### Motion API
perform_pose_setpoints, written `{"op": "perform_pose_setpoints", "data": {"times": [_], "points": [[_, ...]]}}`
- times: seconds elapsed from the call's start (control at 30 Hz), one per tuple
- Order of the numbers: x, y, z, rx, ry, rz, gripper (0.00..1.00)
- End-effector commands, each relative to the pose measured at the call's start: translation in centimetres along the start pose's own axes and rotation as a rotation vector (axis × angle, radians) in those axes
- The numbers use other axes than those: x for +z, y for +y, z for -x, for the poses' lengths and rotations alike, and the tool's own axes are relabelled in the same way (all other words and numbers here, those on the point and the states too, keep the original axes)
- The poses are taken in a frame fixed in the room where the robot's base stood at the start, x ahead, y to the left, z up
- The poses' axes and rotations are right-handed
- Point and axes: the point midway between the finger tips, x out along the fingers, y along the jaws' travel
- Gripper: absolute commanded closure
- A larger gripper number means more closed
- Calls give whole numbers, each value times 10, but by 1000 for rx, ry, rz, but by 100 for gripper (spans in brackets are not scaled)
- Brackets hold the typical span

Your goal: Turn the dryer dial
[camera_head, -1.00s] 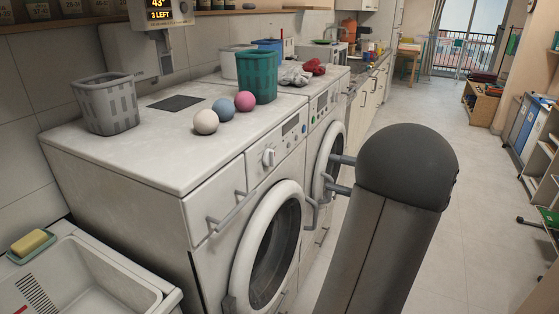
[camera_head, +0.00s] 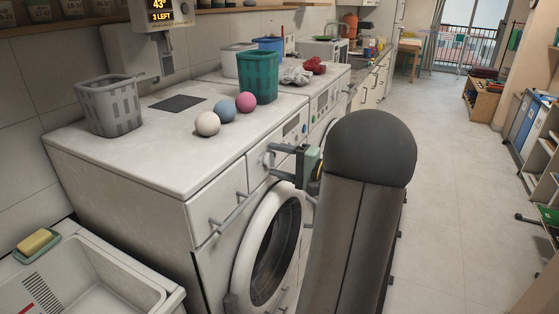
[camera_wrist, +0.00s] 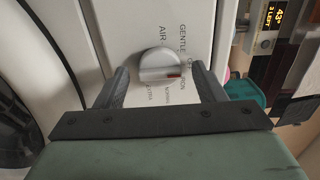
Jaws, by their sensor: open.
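The dial (camera_head: 268,158) is a round knob on the front panel of the near white front-loading machine (camera_head: 130,160). In the wrist view, the dial (camera_wrist: 158,66) has a raised grip bar with a reddish-brown mark at its right end. Printed labels such as "GENTLE" and "AIR" surround it. My gripper (camera_head: 273,160) is at the panel with its fingers pointing at the dial. In the wrist view, my gripper (camera_wrist: 160,74) is open, one finger on each side of the dial, with gaps visible. Whether the fingertips touch the panel cannot be told.
A drawer handle (camera_head: 232,213) sticks out left of the dial, and the round door (camera_head: 242,262) is below. Three balls, a grey basket (camera_head: 110,105) and a teal basket (camera_head: 258,76) stand on the machine tops. The floor (camera_head: 455,190) at right is clear.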

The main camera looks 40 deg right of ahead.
Motion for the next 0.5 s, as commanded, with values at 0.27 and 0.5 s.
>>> {"op": "perform_pose_setpoints", "data": {"times": [0.27, 0.5], "points": [[0, 0, 0, 0, 0, 0, 59], [0, 0, 0, 0, 0, -2, 81]]}}
